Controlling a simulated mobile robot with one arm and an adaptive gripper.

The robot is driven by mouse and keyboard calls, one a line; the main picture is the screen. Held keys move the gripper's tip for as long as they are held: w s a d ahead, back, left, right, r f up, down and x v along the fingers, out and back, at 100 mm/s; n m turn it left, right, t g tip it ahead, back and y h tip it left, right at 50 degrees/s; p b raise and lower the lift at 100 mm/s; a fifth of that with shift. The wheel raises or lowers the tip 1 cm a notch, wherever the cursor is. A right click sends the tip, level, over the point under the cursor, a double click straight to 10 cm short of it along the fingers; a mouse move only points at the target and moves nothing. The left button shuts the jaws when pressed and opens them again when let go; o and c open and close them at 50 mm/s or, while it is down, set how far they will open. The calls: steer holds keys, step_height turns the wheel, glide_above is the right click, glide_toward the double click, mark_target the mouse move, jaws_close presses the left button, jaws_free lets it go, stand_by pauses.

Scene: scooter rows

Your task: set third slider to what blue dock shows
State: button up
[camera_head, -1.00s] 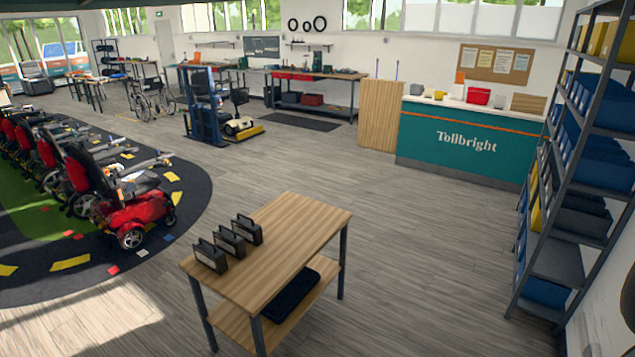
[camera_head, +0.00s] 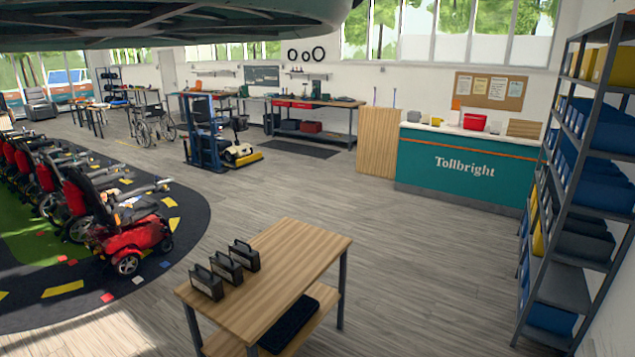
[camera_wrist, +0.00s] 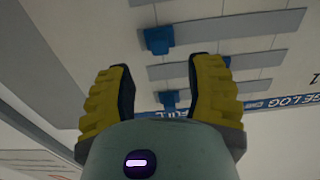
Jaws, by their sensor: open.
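In the wrist view a pale panel carries several grey bars. One blue slider knob (camera_wrist: 158,38) sits near the left end of the upper bar (camera_wrist: 262,22). I cannot tell which slider is the third. My gripper (camera_wrist: 162,64) is open, its yellow fingers apart with nothing held between them. I cannot make out a blue dock or its reading.
A wooden table (camera_head: 300,240) with three black handled cases (camera_head: 226,266) stands in front. Red scooters (camera_head: 125,225) line the left mat. A teal counter (camera_head: 460,170) and a shelf rack (camera_head: 560,270) are at right. The floor between is open.

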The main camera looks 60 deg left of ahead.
steer(key=shift+p+x, duration=1.85)
steer(key=shift+x, duration=1.45)
steer(key=shift+c, duration=0.2)
jaws_close()
steer(key=shift+a+f, duration=0.1)
